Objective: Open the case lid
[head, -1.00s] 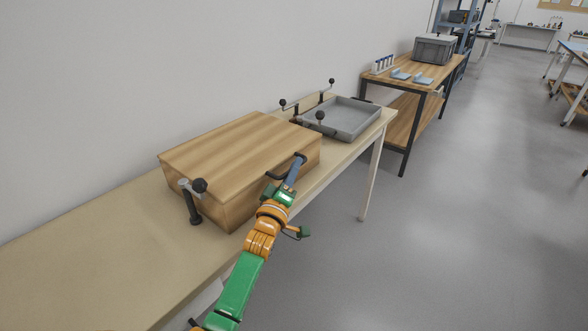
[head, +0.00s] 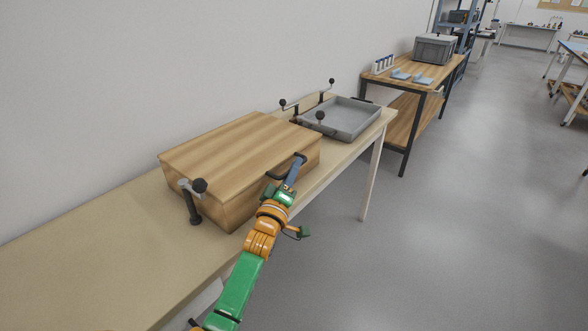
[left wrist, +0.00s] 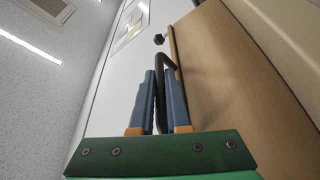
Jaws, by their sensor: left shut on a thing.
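The wooden case (head: 235,160) sits on the long table against the wall, and its lid (head: 230,140) looks shut. A dark bar handle (head: 285,172) is on the case's front side. The wooden face of the case (left wrist: 235,90) fills the right of that view. My right gripper is not in view.
A black clamp-like stand (head: 193,203) stands at the case's near left corner. A grey tray (head: 345,117) with black-knobbed rods (head: 308,97) beside it lies beyond the case. The near left of the table (head: 90,255) is clear.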

